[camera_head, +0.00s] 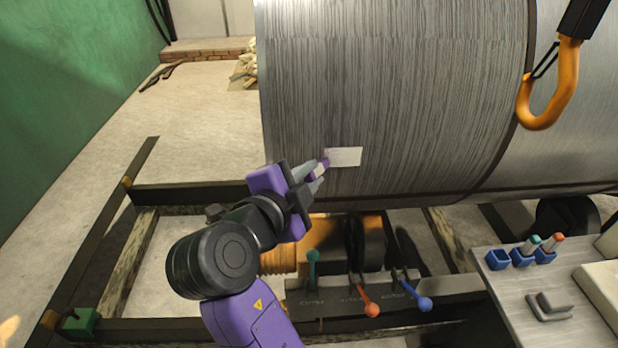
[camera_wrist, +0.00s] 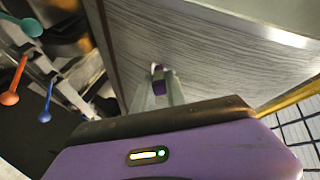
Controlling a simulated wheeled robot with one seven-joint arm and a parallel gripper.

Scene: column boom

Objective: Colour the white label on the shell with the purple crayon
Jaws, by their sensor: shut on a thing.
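The shell (camera_head: 400,90) is a large grey brushed-metal cylinder; its surface also fills the upper right of the wrist view (camera_wrist: 215,55). The white label (camera_head: 346,157) is a small rectangle low on its side and looks plain white. My gripper (camera_head: 317,176) is shut on the purple crayon (camera_head: 323,164), which has a pale band. The crayon points at the label's left edge; I cannot tell whether it touches. In the wrist view the crayon (camera_wrist: 158,84) sits between my fingertips (camera_wrist: 160,93), close to the shell. The label is not clear there.
An orange hook (camera_head: 553,103) hangs at the upper right. A grey side table (camera_head: 560,285) holds an empty blue cup (camera_head: 497,260) and two cups with green-tipped and red-tipped crayons. Levers with green, red and blue knobs (camera_head: 425,304) stand below the shell. Dark frame beams cross the floor.

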